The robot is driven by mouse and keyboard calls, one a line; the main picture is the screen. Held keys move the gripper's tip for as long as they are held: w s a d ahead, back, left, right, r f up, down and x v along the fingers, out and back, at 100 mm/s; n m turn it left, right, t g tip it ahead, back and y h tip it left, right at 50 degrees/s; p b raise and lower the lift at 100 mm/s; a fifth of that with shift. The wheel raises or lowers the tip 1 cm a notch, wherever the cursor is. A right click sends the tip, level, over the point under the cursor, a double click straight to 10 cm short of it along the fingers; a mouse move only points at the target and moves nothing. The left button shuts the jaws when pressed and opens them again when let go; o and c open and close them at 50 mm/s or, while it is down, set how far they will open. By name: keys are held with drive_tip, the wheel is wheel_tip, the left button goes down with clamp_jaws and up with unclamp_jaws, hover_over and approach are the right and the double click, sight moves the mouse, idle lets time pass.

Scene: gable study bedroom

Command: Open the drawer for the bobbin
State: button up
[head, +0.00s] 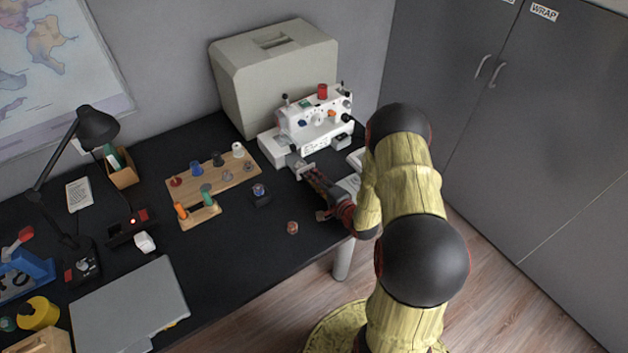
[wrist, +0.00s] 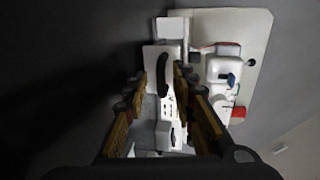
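The white sewing machine (head: 318,121) stands on the black desk, and it also shows in the wrist view (wrist: 222,68). A dark curved handle (wrist: 164,74) lies against a white part of it, between my fingers in the picture. I cannot tell for sure whether this is the drawer's handle. My gripper (wrist: 160,72) is open, its fingers either side of the handle with gaps showing. In the head view my gripper (head: 305,170) is at the machine's front left. A small copper-coloured bobbin (head: 292,228) stands on the desk near the front edge.
A wooden thread rack (head: 240,178) with several spools lies left of the machine. A small blue-topped spool (head: 259,190) sits near it. A beige machine cover (head: 270,75) stands behind. A laptop (head: 130,305) and lamp (head: 96,128) are farther left. Grey cabinets (head: 540,120) stand right.

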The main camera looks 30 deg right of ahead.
drive_tip(key=s, duration=0.4)
drive_tip(key=s+r, duration=0.1)
drive_tip(key=s, duration=0.2)
drive_tip(key=s+r, duration=0.1)
drive_tip(key=s, duration=0.3)
drive_tip(key=shift+s+d+r, duration=0.15)
drive_tip(key=shift+s+d, duration=0.05)
drive_tip(key=shift+s, duration=0.15)
